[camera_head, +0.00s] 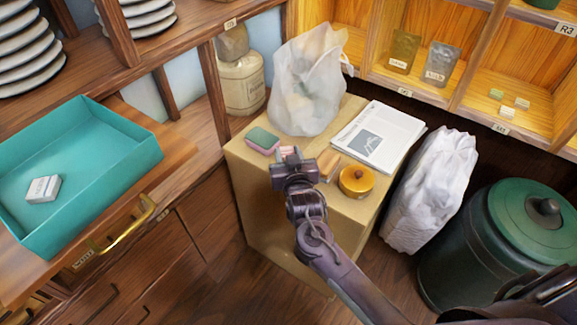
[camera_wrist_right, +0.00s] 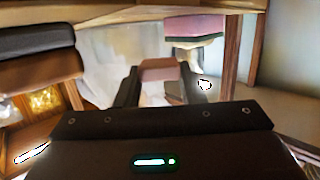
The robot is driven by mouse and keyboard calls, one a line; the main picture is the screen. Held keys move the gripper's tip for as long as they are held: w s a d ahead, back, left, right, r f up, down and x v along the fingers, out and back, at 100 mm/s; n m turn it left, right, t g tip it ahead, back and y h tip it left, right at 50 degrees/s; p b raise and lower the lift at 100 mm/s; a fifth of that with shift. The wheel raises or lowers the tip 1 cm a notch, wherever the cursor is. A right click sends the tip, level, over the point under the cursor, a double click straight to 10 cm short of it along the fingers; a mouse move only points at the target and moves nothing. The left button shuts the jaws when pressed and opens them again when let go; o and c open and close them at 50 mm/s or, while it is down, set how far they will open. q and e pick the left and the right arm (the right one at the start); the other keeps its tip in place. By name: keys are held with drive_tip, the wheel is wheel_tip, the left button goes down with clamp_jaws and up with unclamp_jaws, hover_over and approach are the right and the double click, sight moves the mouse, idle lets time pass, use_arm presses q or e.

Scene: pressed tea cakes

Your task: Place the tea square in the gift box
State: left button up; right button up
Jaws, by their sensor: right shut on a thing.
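My right gripper (camera_head: 290,158) is over the front part of the small cabinet top, shut on a small pale pinkish block, the tea square (camera_wrist_right: 159,70). The block shows between the two fingers in the right wrist view; in the head view only a little of it shows past the gripper. The open teal gift box (camera_head: 125,165) is at the left on a wooden surface. A small whitish wrapped piece (camera_head: 43,189) lies inside it, towards the left. My left gripper is not in view.
A pink and green sponge (camera_head: 262,141) lies just left of my right gripper; it also shows in the right wrist view (camera_wrist_right: 195,25). A plastic bag (camera_head: 308,85), a printed paper (camera_head: 380,135) and a round yellow tin (camera_head: 357,181) are nearby. Much of the gift box floor is bare.

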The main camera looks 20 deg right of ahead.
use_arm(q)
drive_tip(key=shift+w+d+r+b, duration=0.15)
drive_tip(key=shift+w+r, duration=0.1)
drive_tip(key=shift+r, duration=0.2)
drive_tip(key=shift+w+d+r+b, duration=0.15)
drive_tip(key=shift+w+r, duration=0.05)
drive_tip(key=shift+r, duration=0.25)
use_arm(e)
drive_tip(key=shift+f, duration=2.05)
drive_tip(key=shift+f, duration=0.15)
drive_tip(key=o, duration=1)
drive_tip(key=shift+c, duration=0.2)
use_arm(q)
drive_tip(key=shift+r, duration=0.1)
